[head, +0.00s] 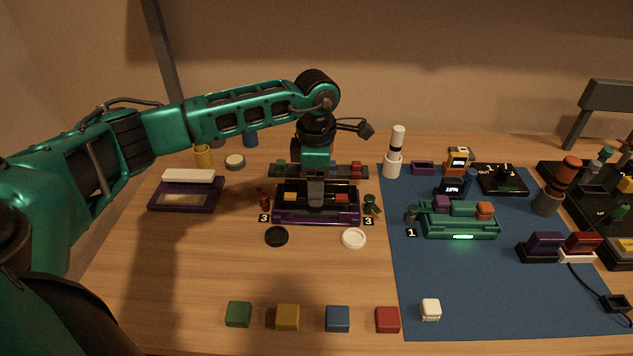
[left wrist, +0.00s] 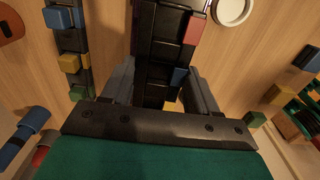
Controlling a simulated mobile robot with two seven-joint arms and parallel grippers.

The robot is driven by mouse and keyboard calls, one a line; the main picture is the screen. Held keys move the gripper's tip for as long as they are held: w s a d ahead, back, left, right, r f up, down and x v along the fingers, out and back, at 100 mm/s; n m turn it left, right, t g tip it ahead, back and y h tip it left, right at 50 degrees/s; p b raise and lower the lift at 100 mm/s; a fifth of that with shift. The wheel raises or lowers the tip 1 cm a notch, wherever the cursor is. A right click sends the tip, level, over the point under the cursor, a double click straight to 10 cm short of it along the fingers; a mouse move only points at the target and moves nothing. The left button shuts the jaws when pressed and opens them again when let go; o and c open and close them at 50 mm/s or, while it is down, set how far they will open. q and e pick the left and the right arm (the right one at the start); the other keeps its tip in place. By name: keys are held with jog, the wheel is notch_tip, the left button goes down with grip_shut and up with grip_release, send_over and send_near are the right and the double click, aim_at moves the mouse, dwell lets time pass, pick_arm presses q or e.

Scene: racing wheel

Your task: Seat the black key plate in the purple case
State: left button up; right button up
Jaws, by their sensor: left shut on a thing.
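The purple case (head: 318,219) stands on the wooden table near the middle in the head view. The black key plate (head: 315,205), with yellow, blue and red keys, lies over the case opening, lined up with it. My left gripper (head: 316,193) reaches down from above and is shut on the plate near its middle. In the left wrist view the plate (left wrist: 160,50) runs between the two fingers of the left gripper (left wrist: 165,90). I cannot tell whether the plate rests fully down inside the case. My right gripper is in neither view.
A dark rack (head: 345,171) with coloured blocks stands just behind the case. A black disc (head: 276,236) and a white disc (head: 354,238) lie in front. Small figures flank the case. A blue mat (head: 420,290) with a green device (head: 460,226) lies to the right.

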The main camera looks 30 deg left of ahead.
pick_arm(q)
jog(key=shift+f+b, duration=0.9)
jog(key=shift+f, duration=0.3)
jog(key=o, duration=1.2)
notch_tip(320, 180, up, 13)
jog(key=shift+p, duration=0.3)
